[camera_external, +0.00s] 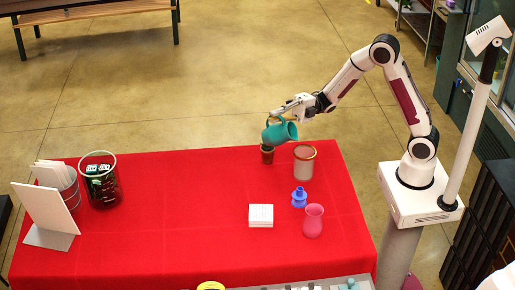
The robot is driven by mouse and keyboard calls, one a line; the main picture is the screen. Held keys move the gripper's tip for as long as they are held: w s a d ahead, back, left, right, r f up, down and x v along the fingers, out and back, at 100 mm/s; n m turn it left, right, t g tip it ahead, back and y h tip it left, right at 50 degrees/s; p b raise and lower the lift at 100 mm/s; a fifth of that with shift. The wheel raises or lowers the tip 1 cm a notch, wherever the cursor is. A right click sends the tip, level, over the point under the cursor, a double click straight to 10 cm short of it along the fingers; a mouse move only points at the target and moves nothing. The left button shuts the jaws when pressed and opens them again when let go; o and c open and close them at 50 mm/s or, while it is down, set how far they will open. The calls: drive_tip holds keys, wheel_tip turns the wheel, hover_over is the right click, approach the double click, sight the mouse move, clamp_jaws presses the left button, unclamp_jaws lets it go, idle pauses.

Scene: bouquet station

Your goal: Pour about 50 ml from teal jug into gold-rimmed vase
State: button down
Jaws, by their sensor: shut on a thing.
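The teal jug (281,133) is held in the air above the far edge of the red table, and it looks tilted to the left. My gripper (294,111) is shut on the jug near its top. A small dark vessel (267,156) with a gold-brown rim stands just below the jug's left side. A larger greyish-pink vase (304,166) with a gold-orange rim stands upright to the right of it. Both rims look golden, so I cannot tell for sure which is the gold-rimmed vase. No stream of liquid can be made out, and the jug's inside is hidden.
A blue holder (299,198), a pink vase (313,221) and a white block (261,215) stand nearer the front. The middle-left of the red table (180,205) is clear.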

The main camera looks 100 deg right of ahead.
drive_tip(key=shift+s+a+f+n+y, duration=0.15)
drive_tip(key=shift+s+n, duration=0.1)
drive_tip(key=shift+n, duration=0.15)
drive_tip(key=shift+s+a+n+y, duration=0.1)
drive_tip(key=shift+s+n+y, duration=0.1)
drive_tip(key=shift+n, duration=0.2)
drive_tip(key=shift+s+a+f+n+y, duration=0.25)
drive_tip(key=shift+s+n+y, duration=0.2)
drive_tip(key=shift+n, duration=0.35)
drive_tip(key=shift+s+a+r+n+y, duration=0.3)
drive_tip(key=shift+s+a+n+y, duration=0.1)
drive_tip(key=shift+s+n, duration=0.3)
drive_tip(key=shift+s+a+r+n, duration=0.15)
drive_tip(key=shift+s+a+n, duration=0.2)
drive_tip(key=shift+s, duration=0.25)
drive_tip(key=shift+s+a+r+n+y+b, duration=0.1)
drive_tip(key=shift+s+n+y+b, duration=0.1)
drive_tip(key=shift+n+y, duration=0.3)
drive_tip(key=shift+s+a+r+n+y+b, duration=0.1)
drive_tip(key=shift+s+n+y+b, duration=0.15)
drive_tip(key=shift+n, duration=0.3)
idle(1.1)
drive_tip(key=shift+w+d, duration=0.1)
